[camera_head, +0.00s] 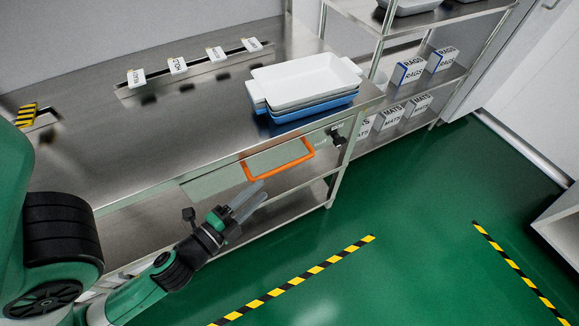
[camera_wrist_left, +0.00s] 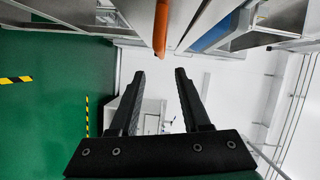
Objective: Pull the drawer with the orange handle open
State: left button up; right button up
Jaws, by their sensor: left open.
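The drawer (camera_head: 205,186) is a steel front under the steel table's top, and it looks closed. Its orange handle (camera_head: 281,170) is a bar standing out from the front. In the left wrist view the handle (camera_wrist_left: 161,28) shows at the top, ahead of the fingertips. My left gripper (camera_head: 255,197) is open and empty, just below and in front of the handle, with a gap between them. Its two dark fingers (camera_wrist_left: 159,72) stand apart in the left wrist view. My right gripper is not seen.
A stack of white, grey and blue trays (camera_head: 303,84) sits on the table (camera_head: 190,125). Labelled white blocks (camera_head: 178,65) stand at the back. A shelf rack (camera_head: 425,80) with boxes is at the right. The green floor (camera_head: 400,210) in front is clear.

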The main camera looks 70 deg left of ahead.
aim_at(287, 164)
pick_arm(q)
jog(key=p+x, duration=0.2)
jog(key=x, duration=0.1)
jog(key=p+x, duration=0.2)
jog(key=x, duration=0.2)
jog(key=p+x, duration=0.2)
jog(key=x, duration=0.1)
jog(key=shift+w+a+r+p, duration=0.1)
jog(key=shift+w+r+p, duration=0.05)
jog(key=shift+r+p, duration=0.15)
jog(key=shift+w+a+f, duration=0.2)
jog(key=shift+w+a, duration=0.05)
jog(key=shift+w, duration=0.25)
grip_shut()
dwell(0.4)
